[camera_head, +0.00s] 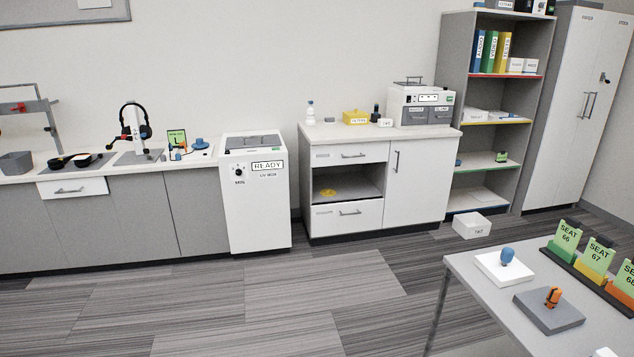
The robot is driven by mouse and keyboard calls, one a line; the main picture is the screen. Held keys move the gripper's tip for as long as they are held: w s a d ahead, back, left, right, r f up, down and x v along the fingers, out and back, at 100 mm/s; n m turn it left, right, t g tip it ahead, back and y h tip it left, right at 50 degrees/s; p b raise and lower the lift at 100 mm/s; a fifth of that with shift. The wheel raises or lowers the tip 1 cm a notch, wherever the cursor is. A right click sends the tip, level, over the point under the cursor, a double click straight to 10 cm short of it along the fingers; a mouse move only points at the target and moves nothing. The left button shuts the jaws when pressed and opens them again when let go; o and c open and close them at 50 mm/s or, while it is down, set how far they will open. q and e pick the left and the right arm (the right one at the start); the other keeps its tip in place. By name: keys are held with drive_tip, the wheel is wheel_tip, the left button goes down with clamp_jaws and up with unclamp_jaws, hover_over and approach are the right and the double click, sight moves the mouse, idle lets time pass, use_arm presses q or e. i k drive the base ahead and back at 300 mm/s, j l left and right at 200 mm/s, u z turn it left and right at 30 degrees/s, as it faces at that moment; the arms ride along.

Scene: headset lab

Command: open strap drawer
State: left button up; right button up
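A white cabinet (422,180) against the wall has an upper drawer (335,156) and a lower drawer (332,221), each with a bar handle. Both look closed, and their small labels are too small to read. Another white drawer (90,187) with a bar handle sits under the left counter and also looks closed. I cannot tell which of these is the strap drawer. Neither of my grippers is in view.
An open shelf with a yellow item (327,193) lies between the cabinet drawers. A white READY unit (258,215) stands to its left. A white bin (472,226) is on the floor at right. A table (465,272) fills the front right. The striped floor before the cabinet is clear.

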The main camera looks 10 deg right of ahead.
sight(341, 207)
drive_tip(key=i+z, duration=0.4)
drive_tip(key=i, duration=1.25)
drive_tip(key=i+l, duration=0.1)
drive_tip(key=i, duration=1.8)
